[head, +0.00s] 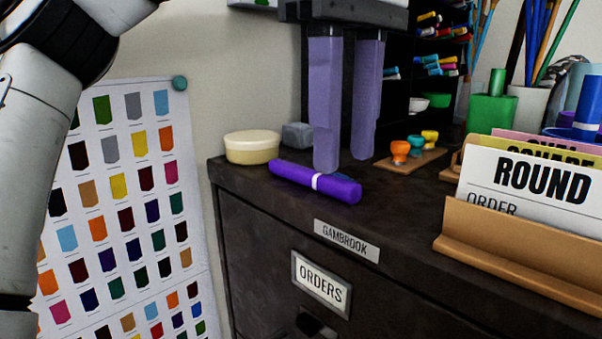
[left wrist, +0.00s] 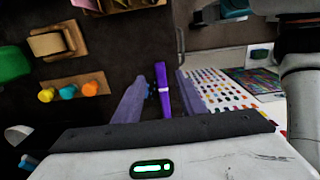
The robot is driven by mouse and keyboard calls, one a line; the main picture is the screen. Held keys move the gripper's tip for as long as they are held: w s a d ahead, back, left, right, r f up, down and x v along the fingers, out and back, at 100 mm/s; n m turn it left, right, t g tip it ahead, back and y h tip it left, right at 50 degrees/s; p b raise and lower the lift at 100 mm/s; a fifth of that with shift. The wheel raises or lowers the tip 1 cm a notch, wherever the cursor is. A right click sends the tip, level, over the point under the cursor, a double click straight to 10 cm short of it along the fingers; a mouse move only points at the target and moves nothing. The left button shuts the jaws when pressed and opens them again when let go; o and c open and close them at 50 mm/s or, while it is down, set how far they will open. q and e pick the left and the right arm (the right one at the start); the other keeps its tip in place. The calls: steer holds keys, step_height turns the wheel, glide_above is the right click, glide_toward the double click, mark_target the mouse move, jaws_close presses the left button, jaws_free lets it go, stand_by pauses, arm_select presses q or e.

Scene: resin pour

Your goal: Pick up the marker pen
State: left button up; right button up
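The marker pen (head: 335,187) is purple with a white band and lies on its side on the dark cabinet top, near the front edge. In the left wrist view the marker pen (left wrist: 162,90) shows between the two finger outlines. My left gripper (head: 344,165) is open and points down, its two lilac fingers apart and empty. The fingertips appear just behind the pen in the head view; whether they touch it or the cabinet top I cannot tell. In the left wrist view the left gripper (left wrist: 163,82) also shows open. My right gripper is in neither view.
A cream round tin (head: 252,148) and a grey block (head: 297,136) are left of the fingers. A wooden board with small coloured pieces (head: 400,150) stands to the right. A wooden card holder (head: 500,255) occupies the right front. The cabinet's front edge lies close to the pen.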

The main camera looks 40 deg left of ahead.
mark_target(343, 181)
arm_select(q)
steer(key=shift+f, duration=1.7)
steer(key=shift+c, duration=0.3)
jaws_close()
steer(key=shift+r, duration=0.15)
